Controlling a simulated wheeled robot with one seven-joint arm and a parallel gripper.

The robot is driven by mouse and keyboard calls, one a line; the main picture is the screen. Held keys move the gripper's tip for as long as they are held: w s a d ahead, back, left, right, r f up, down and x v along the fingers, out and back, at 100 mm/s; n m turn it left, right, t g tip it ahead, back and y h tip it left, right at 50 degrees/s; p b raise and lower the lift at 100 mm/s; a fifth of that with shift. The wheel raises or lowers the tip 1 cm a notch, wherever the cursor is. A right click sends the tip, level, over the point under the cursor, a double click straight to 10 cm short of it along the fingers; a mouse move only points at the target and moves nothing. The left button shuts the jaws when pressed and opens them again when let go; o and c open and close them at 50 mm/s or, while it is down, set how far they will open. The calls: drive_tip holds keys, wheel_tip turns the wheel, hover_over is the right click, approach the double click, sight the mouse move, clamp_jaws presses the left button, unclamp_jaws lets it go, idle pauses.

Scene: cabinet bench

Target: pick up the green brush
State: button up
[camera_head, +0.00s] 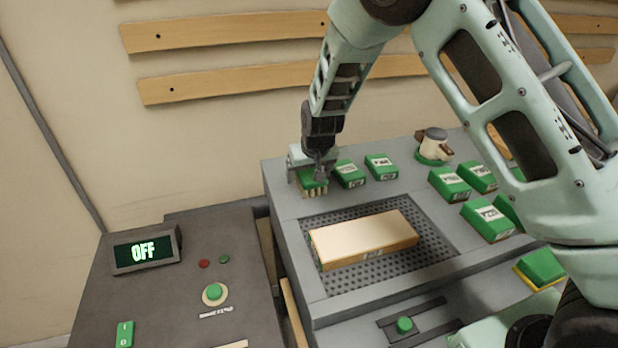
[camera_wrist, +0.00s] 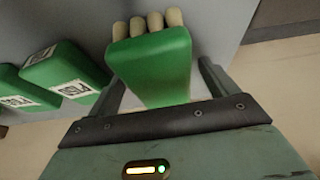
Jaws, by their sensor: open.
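The green brush (camera_wrist: 155,65) has a green block body and pale bristle tufts along one end in the wrist view. In the head view the brush (camera_head: 313,181) stands at the far left corner of the grey bench top, bristles toward the front. My gripper (camera_head: 318,165) is right above it, pointing down. In the wrist view my gripper (camera_wrist: 160,85) is open, with one finger on each side of the brush. I cannot tell whether the fingers touch it. The fingertips are partly hidden.
Green labelled blocks (camera_head: 349,174) stand just right of the brush, close to one finger. A wooden block (camera_head: 363,239) lies on the perforated plate (camera_head: 345,280) in front. A white-and-brown device (camera_head: 434,146) is at the back. A control panel (camera_head: 180,290) reading OFF is at left.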

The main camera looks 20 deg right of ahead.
drive_tip(key=shift+f, duration=0.2)
idle(0.3)
drive_tip(key=c, duration=1.1)
drive_tip(key=shift+c, duration=0.2)
wheel_tip(320, 180, up, 11)
drive_tip(key=shift+f+b, duration=0.2)
drive_tip(key=shift+b, duration=0.15)
drive_tip(key=shift+o, duration=0.9)
